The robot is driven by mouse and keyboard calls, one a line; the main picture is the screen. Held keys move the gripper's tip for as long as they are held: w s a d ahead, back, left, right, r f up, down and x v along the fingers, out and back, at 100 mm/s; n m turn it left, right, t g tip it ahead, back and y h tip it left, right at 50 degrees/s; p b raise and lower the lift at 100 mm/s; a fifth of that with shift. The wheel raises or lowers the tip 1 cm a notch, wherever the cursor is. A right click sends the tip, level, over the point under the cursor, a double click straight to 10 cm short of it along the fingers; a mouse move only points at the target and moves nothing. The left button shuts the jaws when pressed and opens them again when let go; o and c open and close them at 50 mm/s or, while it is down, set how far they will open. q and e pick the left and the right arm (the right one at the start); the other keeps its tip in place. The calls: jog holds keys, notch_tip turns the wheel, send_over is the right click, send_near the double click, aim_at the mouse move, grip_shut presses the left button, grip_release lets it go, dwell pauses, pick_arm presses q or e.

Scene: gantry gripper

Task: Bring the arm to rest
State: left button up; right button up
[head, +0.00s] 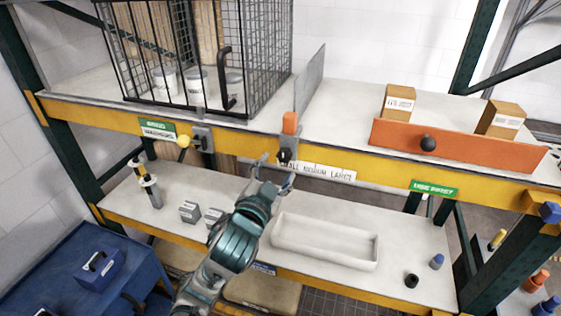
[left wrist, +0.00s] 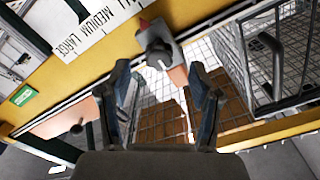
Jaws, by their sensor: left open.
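My left gripper (head: 275,174) is open and empty in the head view. It is raised above the lower shelf, just in front of the yellow beam. It also shows in the left wrist view (left wrist: 168,82), with its two fingers apart. A dark knob on a grey plate (left wrist: 158,52) lies just beyond the fingertips. In the head view this dark knob (head: 284,156) sits on the beam under an orange block (head: 290,122). I cannot tell whether a finger touches it. My right gripper is in neither view.
A wire cage (head: 265,60) with cans stands on the upper shelf. An orange panel (head: 470,147) with a black knob fronts two cartons. A white tray (head: 325,240) and small grey blocks lie on the lower shelf. A blue cart (head: 60,262) is at lower left.

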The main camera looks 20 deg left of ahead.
pick_arm(q)
jog(key=s, duration=0.3)
dwell(0.4)
